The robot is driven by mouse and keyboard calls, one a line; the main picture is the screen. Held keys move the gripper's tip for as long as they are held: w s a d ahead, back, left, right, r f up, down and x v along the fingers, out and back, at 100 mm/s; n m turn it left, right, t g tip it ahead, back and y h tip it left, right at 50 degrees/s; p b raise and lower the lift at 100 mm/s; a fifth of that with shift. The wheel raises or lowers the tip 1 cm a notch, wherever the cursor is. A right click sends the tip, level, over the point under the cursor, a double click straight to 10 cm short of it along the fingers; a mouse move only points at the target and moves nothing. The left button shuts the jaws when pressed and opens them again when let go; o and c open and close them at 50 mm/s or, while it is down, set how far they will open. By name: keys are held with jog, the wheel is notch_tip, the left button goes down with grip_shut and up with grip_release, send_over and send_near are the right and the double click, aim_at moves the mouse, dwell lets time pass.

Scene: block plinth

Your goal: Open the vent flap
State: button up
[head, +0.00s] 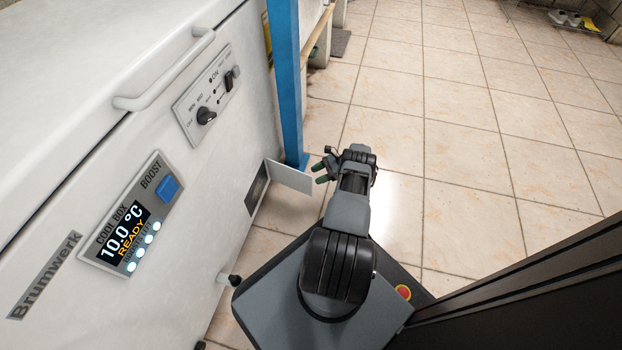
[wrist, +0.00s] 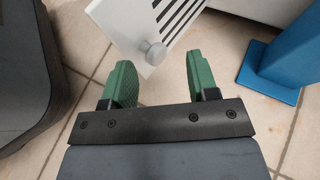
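The vent flap (head: 289,177) is a small white panel low on the white cool box (head: 190,150). It stands swung out from the box, and a dark opening (head: 257,188) shows beside it. In the wrist view the flap (wrist: 180,14) has dark slots and a round grey-white knob (wrist: 154,54). My gripper (head: 321,171) is close to the flap's outer edge. In the wrist view my gripper (wrist: 159,62) is open, with a green finger on either side of the knob and gaps between. The fingers do not appear to touch the knob.
A blue post (head: 285,85) stands on the floor just behind the flap; its base (wrist: 277,72) is right of my fingers in the wrist view. The tiled floor (head: 450,120) to the right is clear. A control panel with a blue button (head: 168,188) is on the box front.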

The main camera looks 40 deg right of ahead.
jog(key=shift+v, duration=1.65)
jog(key=shift+s+f, duration=0.1)
jog(key=shift+s, duration=0.1)
jog(key=shift+c, duration=0.4)
